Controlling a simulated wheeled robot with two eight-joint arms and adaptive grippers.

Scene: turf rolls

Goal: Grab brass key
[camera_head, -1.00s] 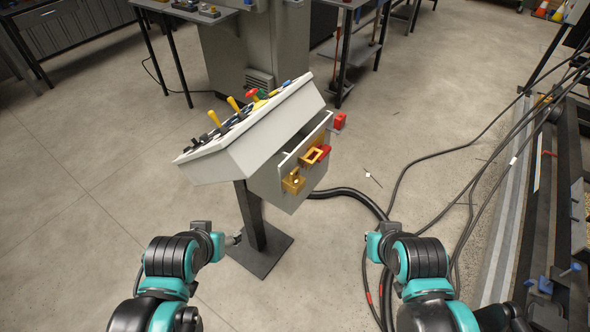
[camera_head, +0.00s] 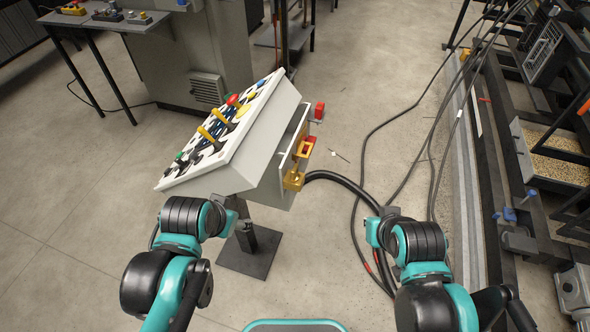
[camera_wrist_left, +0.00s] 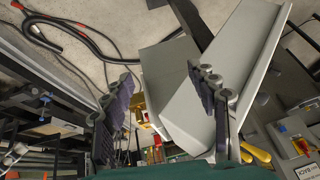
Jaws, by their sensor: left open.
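A brass-coloured piece (camera_head: 293,180) hangs at the lower front edge of the grey control box (camera_head: 283,160); it looks like the brass key or its holder, but it is too small to tell. Red and gold parts (camera_wrist_left: 142,112) show beside the left finger. My right arm is at the lower right; its gripper cannot be made out.
The box's sloped top panel (camera_head: 222,134) carries yellow levers and buttons. A yellow and red latch (camera_head: 305,147) and a red block (camera_head: 319,111) sit at its right side. Black cables (camera_head: 345,182) lie to the right. Floor is open on the left.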

